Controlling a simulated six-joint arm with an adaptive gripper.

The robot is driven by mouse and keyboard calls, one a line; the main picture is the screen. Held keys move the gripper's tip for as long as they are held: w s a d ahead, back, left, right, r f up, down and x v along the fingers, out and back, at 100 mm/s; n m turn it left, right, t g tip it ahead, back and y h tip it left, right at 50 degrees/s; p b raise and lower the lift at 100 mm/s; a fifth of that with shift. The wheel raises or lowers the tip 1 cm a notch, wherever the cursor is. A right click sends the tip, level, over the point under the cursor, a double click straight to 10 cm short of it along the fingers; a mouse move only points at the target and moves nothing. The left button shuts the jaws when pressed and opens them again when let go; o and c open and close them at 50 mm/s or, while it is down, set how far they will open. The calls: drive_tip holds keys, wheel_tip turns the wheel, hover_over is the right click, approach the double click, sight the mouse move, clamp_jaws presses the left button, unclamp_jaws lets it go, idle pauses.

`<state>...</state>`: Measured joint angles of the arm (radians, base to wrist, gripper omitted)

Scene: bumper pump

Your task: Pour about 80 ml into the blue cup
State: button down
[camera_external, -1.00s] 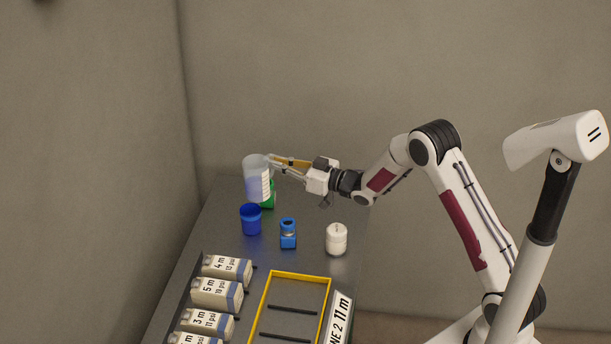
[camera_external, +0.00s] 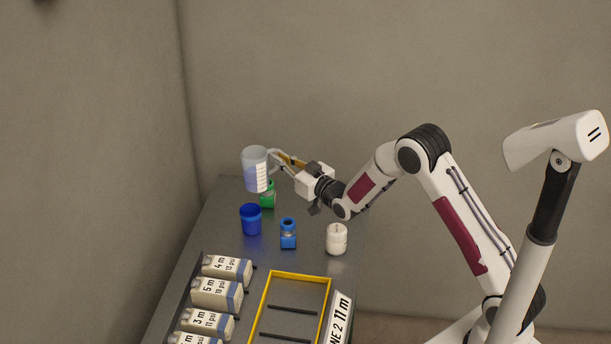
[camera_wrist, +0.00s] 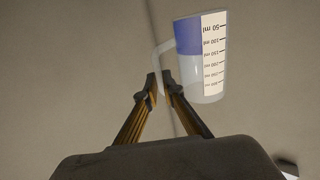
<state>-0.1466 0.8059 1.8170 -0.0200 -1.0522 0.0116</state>
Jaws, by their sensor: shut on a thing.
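A clear measuring jug (camera_external: 254,168) with a white scale label and blue liquid in its lower part is held in the air, close to upright. My gripper (camera_external: 273,157) is shut on the jug's handle. In the wrist view the jug (camera_wrist: 202,60) appears inverted, its scale upside down, with my gripper's fingers (camera_wrist: 158,88) at the handle. The blue cup (camera_external: 251,219) stands on the table below the jug, slightly nearer the camera. The jug is apart from the cup and not visibly pouring.
Several labelled cartons (camera_external: 217,292) and a yellow-rimmed tray (camera_external: 264,300) lie nearer the camera.

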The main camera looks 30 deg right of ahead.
drive_tip(key=d+f+m+h, duration=0.3)
drive_tip(key=d+h, duration=0.3)
drive_tip(key=d, duration=0.2)
drive_tip(key=shift+s+m, duration=0.4)
drive_tip(key=shift+s, duration=0.05)
drive_tip(key=shift+a+r, duration=0.1)
drive_tip(key=shift+r, duration=0.05)
drive_tip(key=s+a+r+n+t+y, duration=0.1)
drive_tip(key=a+r+n+t+y, duration=0.1)
drive_tip(key=a+n, duration=0.5)
drive_tip(key=shift+r+n+t, duration=0.25)
drive_tip(key=shift+n+t, duration=0.35)
drive_tip(key=shift+n, duration=1.8)
drive_tip(key=shift+s+a+f+n+t+y, duration=0.15)
drive_tip(key=shift+a+n+y, duration=0.15)
drive_tip(key=shift+n, duration=0.3)
drive_tip(key=shift+a+n+t+y, duration=0.15)
drive_tip(key=shift+a+n+y, duration=0.15)
drive_tip(key=shift+n, duration=0.3)
drive_tip(key=shift+a+f+n, duration=0.25)
drive_tip(key=shift+f+n, duration=0.3)
drive_tip(key=shift+n, duration=0.15)
drive_tip(key=shift+s+a+f+n+y+b, duration=0.1)
drive_tip(key=shift+s+f+n+y+b, duration=0.2)
drive_tip(key=shift+s+f+n+y, duration=0.15)
